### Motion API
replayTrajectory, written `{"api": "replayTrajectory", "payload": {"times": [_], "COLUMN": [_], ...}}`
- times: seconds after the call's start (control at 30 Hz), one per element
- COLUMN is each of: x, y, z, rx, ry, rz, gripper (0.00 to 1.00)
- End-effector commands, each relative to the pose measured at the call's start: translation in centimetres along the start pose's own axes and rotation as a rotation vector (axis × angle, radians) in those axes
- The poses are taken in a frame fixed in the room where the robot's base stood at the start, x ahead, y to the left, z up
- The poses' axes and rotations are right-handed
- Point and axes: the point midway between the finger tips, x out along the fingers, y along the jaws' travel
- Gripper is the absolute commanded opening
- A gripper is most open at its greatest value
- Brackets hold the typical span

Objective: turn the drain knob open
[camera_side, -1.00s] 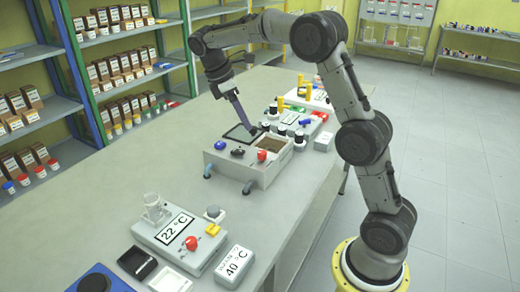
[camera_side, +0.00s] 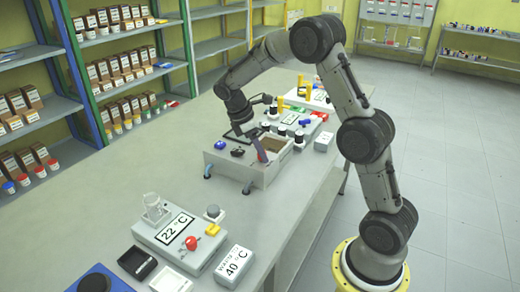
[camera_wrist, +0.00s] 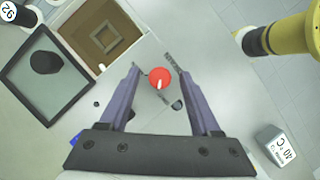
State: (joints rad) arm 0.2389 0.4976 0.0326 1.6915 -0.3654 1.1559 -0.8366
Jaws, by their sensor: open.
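A round red knob (camera_wrist: 159,80) with a white pointer mark sits on the pale top of a box (camera_side: 231,168). In the wrist view it lies between the two purple fingers of my gripper (camera_wrist: 152,63), near their tips. The gripper is open and I see a gap on both sides of the knob. I cannot tell the height of the fingertips above the box top.
The table left of the box is clear.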

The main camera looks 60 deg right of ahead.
Motion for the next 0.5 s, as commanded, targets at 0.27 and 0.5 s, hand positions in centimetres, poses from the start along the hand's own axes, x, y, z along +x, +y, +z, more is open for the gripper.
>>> {"api": "replayTrajectory", "payload": {"times": [0.27,0.5], "x": [-0.03,-0.05], "y": [0.00,0.00], "z": [0.01,0.01], "rx": [0.000,0.000], "ry": [0.000,0.000], "rz": [0.000,0.000], "gripper": [0.37,0.00]}}
